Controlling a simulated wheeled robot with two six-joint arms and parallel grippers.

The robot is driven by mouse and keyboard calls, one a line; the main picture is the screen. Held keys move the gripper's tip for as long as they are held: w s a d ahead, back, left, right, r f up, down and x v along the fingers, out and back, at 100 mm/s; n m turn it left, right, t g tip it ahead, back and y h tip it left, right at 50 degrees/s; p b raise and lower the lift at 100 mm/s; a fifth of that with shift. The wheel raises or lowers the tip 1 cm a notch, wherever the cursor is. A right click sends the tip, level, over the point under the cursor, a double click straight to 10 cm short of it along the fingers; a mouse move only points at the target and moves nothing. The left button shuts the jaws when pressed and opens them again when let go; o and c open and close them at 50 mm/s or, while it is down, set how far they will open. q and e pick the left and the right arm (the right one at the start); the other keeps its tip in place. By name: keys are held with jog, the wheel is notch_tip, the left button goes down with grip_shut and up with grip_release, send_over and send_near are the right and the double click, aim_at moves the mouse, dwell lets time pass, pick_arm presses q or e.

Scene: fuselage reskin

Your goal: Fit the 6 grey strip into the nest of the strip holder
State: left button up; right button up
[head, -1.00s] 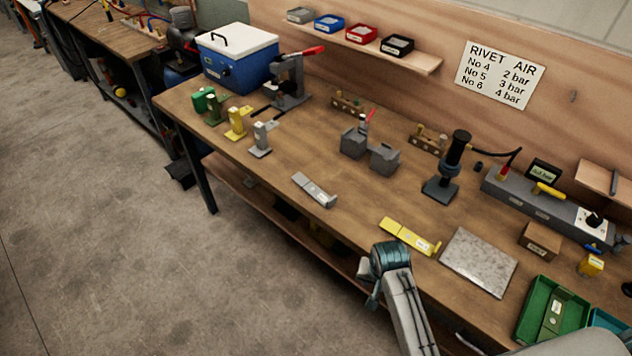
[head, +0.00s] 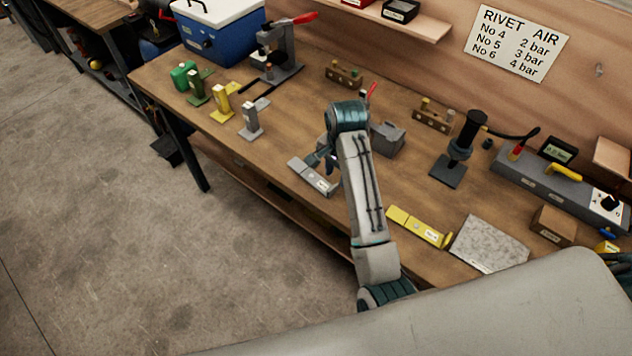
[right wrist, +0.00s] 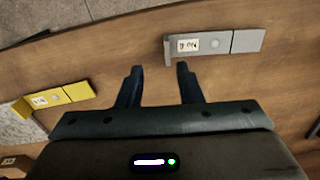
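The grey strip (head: 312,177) lies flat on the bench near its front edge, with a pale label and a raised end. It also shows in the right wrist view (right wrist: 213,45), beyond the fingertips and right of them; its label is too small to read surely. My right gripper (head: 322,160) is just above and beside the strip, partly hidden by its own wrist. In the right wrist view its two fingers (right wrist: 158,78) are apart with nothing between them. A grey block fixture with a red lever (head: 387,139), perhaps the strip holder, stands behind my arm, which hides part of it. My left gripper is out of view.
A yellow strip (head: 418,226) and a speckled plate (head: 490,243) lie to the right. A black upright tool (head: 460,150) stands behind them. Small green, yellow and grey stands (head: 250,122) and a press (head: 278,55) are at the left.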

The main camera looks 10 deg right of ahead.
aim_at(335, 185)
jog(key=f, duration=0.1)
jog(key=w+f+p, duration=0.1)
jog(key=f, duration=0.1)
jog(key=f+p, duration=0.1)
jog(key=w+f+p, duration=0.1)
jog(key=shift+w+d+f, duration=0.1)
jog(key=shift+d+f, duration=0.1)
jog(key=shift+f, duration=0.15)
notch_tip(335, 185, down, 2)
jog(key=shift+f+p, duration=0.1)
jog(key=shift+p, duration=0.25)
jog(key=shift+f, duration=0.35)
jog(key=c, duration=0.5)
grip_shut()
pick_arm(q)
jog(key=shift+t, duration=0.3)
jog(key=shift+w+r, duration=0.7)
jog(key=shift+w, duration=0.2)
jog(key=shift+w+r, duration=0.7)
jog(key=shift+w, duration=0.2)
